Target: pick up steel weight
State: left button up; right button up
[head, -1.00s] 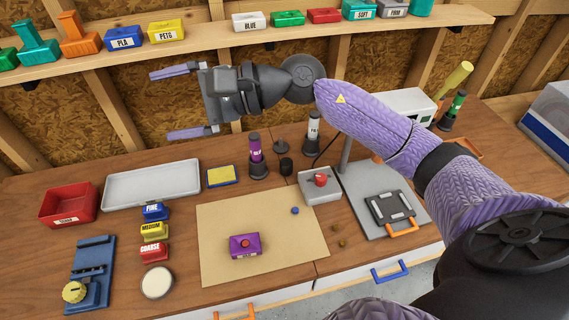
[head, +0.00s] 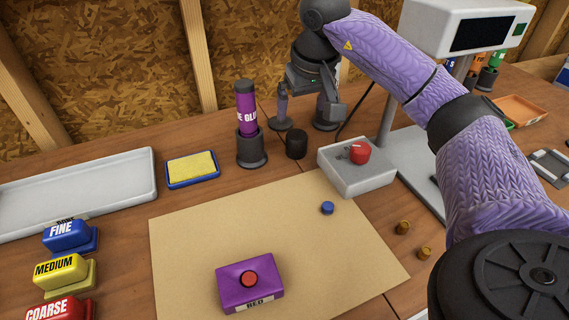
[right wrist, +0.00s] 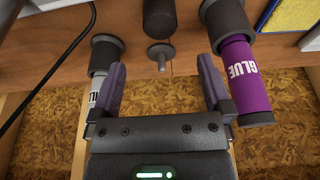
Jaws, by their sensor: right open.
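The steel weight, a dark grey disc with a thin upright stem, stands on the bench at the back; in the head view its disc (head: 280,125) shows below a finger of my right gripper (head: 306,108). In the right wrist view the weight (right wrist: 161,49) lies ahead of the open fingers (right wrist: 161,68), roughly centred between them, with nothing held. The fingers point down toward the bench. The weight's stem is partly hidden by a finger in the head view. My left gripper is not in view.
A purple glue stick (head: 246,108) and a white tube (right wrist: 97,95) stand in dark holders on either side of the weight. A black cylinder (head: 296,144) stands just in front. A grey box with a red knob (head: 359,152) is at right. The tan mat (head: 200,240) has free room.

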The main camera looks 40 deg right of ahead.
aim_at(297, 135)
jog(key=shift+x, duration=1.05)
jog(key=b+x, duration=0.4)
jog(key=x, duration=0.4)
jog(key=shift+s+a, duration=0.15)
jog(key=shift+s, duration=0.05)
jog(key=shift+w+f, duration=0.15)
jog(key=shift+f, duration=0.25)
jog(key=shift+r, duration=0.2)
jog(key=c, duration=1.2)
grip_shut()
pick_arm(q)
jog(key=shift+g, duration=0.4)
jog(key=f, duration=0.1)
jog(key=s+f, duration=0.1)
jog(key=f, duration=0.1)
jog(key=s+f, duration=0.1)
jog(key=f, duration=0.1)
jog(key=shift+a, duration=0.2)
